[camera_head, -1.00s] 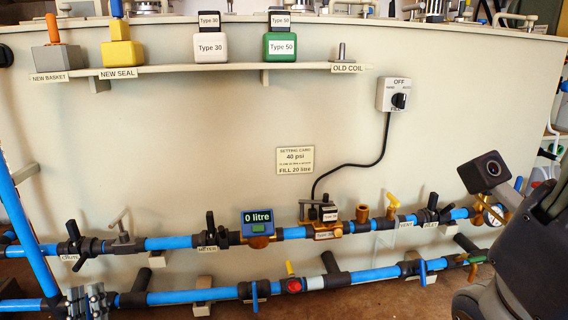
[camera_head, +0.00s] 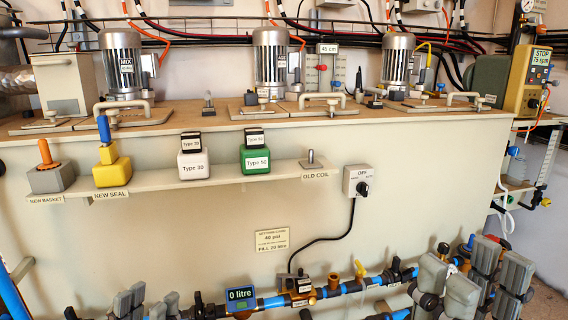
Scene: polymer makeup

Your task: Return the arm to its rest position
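My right gripper (camera_head: 472,275) is at the bottom right of the head view, in front of the lower pipe run. Its grey blocky fingers stand apart, with pipe fittings showing between them, and I see nothing held. My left gripper (camera_head: 147,305) is at the bottom edge, left of centre. Only grey finger blocks show there; the rest is cut off by the frame, so its opening is unclear. The arm links behind both grippers are mostly out of view.
A panel shelf (camera_head: 225,178) carries the grey basket block (camera_head: 51,178), yellow seal block (camera_head: 111,172), Type 30 (camera_head: 193,165), Type 50 (camera_head: 255,160) and old coil (camera_head: 311,160). A switch box (camera_head: 358,181) and litre meter (camera_head: 240,297) are below. Motors (camera_head: 271,60) stand on top.

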